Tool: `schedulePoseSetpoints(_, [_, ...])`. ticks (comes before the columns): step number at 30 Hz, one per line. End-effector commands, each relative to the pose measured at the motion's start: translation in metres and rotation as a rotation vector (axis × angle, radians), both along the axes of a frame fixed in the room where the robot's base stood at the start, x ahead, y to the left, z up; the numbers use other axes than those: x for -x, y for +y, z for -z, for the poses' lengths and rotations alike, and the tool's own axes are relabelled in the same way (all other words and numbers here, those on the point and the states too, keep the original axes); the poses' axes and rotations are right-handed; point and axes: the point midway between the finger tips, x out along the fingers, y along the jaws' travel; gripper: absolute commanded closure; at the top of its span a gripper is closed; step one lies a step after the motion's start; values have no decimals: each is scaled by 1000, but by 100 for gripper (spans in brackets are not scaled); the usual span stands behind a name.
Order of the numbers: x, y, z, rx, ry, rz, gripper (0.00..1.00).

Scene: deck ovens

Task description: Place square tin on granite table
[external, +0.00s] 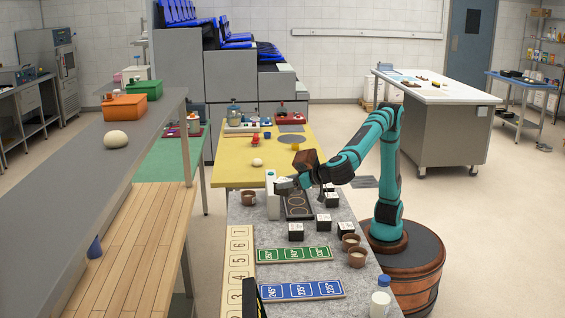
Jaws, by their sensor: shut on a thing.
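My gripper (287,186) is at the end of the teal arm, over the far part of the grey speckled granite table (220,290). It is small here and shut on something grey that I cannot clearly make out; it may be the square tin. A brown boxy part (307,160) sits just above it. Several dark square blocks with pale tops stand on the granite, one nearer the front (295,231) and another to its right (323,221). I cannot tell whether the held thing touches anything below.
A white carton (272,203) stands beside the gripper, with a dark tray (298,207) to its right. Brown cups (357,257), a green number strip (294,254), a blue strip (302,290) and a white bottle (381,298) are nearer. The yellow table (230,174) adjoins behind.

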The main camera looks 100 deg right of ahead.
Motion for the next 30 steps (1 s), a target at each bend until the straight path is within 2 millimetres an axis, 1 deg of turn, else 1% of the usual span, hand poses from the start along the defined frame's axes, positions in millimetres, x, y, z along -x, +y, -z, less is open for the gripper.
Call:
schedulePoseSetpoints(1, [8, 23, 5, 0, 0, -30, 74])
schedulePoseSetpoints(3, [19, 51, 11, 1, 0, -67, 74])
schedulePoseSetpoints(5, [30, 75, 16, 2, 1, -99, 74])
schedulePoseSetpoints(6, [37, 90, 20, 1, 2, -120, 74])
schedulePoseSetpoints(8, [49, 113, 25, 1, 1, -151, 74])
schedulePoseSetpoints(9, [57, 129, 29, 2, 2, -172, 74])
schedulePoseSetpoints(11, [70, 151, 34, 1, 2, -203, 74])
schedulePoseSetpoints(12, [79, 166, 38, 0, 2, -224, 74])
schedulePoseSetpoints(17, [118, 222, 54, 1, 3, -304, 74])
schedulePoseSetpoints(18, [129, 235, 57, 0, 3, -325, 74])
schedulePoseSetpoints(24, [183, 296, 77, 0, 4, -419, 74])
schedulePoseSetpoints(27, [207, 319, 84, -2, 5, -457, 74])
schedulePoseSetpoints(30, [225, 336, 91, 0, 6, -484, 74])
